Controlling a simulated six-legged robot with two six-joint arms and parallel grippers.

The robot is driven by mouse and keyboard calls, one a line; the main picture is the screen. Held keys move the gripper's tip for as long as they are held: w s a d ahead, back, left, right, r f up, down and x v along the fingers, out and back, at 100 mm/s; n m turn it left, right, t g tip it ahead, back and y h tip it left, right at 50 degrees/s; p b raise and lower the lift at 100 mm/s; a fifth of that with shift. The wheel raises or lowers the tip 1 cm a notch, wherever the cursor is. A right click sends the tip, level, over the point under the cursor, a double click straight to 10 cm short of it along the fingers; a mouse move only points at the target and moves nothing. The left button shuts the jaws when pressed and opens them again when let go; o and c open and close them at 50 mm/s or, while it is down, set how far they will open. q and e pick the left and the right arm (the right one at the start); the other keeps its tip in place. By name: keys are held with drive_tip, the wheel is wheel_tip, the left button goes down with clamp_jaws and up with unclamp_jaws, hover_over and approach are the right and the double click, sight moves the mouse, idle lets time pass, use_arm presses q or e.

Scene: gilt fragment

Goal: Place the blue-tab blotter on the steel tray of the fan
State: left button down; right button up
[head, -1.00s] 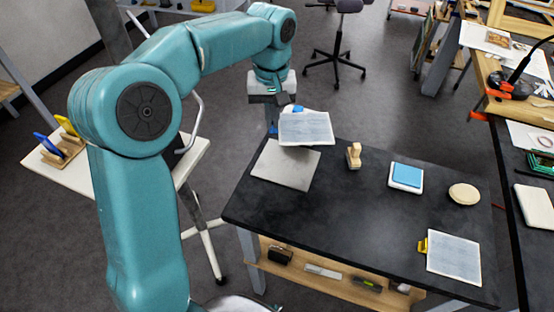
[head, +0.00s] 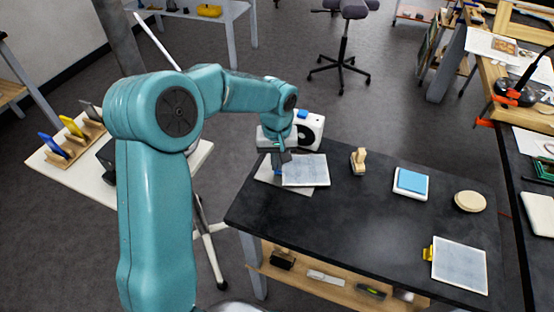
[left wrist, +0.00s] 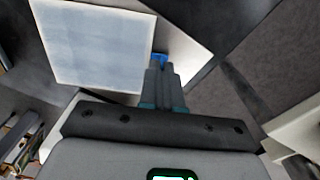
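The blue-tab blotter (head: 306,170) is a pale blue-grey sheet with a white border. My left gripper (head: 279,168) is shut on its blue tab (left wrist: 160,58), at the blotter's edge; the blotter also shows in the left wrist view (left wrist: 98,45). The blotter is over the light grey steel tray (head: 298,191), covering much of it; I cannot tell whether they touch. The tray also shows in the left wrist view (left wrist: 192,48). The fan (head: 311,130), a white box with a round grille and blue top piece, stands behind the tray, partly hidden by my arm. My right gripper is not in view.
On the black table (head: 350,225) are a wooden-handled stamp (head: 358,160), a blue pad (head: 412,183), a round cream disc (head: 470,201) and a yellow-tabbed blotter (head: 459,266). The table's middle front is clear. A white side table (head: 65,180) stands at left.

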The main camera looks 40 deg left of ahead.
use_arm(q)
drive_tip(key=shift+f, duration=0.1)
drive_tip(key=shift+f, duration=0.15)
drive_tip(key=c, duration=1.4)
unclamp_jaws()
drive_tip(key=shift+o, duration=0.2)
drive_tip(key=shift+r, duration=0.35)
drive_tip(key=shift+w+r, duration=0.1)
drive_tip(key=shift+r, duration=0.2)
wheel_tip(320, 180, up, 11)
drive_tip(key=shift+r, duration=0.15)
